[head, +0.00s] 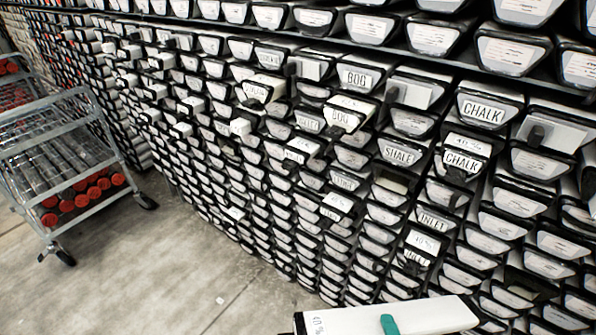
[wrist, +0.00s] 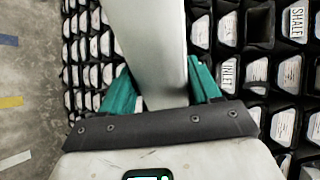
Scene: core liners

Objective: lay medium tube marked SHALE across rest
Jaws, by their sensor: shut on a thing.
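My gripper (wrist: 162,84) has its teal fingers on both sides of a long pale tube (wrist: 150,35) and is shut on it. In the head view the same pale tube (head: 425,314) lies across the bottom edge, with one teal finger of my gripper (head: 390,324) against it. Its left end carries small marks that I cannot read fully; I see no SHALE on it. I cannot make out a rest in either view.
A tall rack (head: 300,150) of black-rimmed liners fills most of the head view, with some fronts sticking out. A grey cart (head: 75,165) with red-ended tubes stands at left. Bare floor (head: 150,265) lies between.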

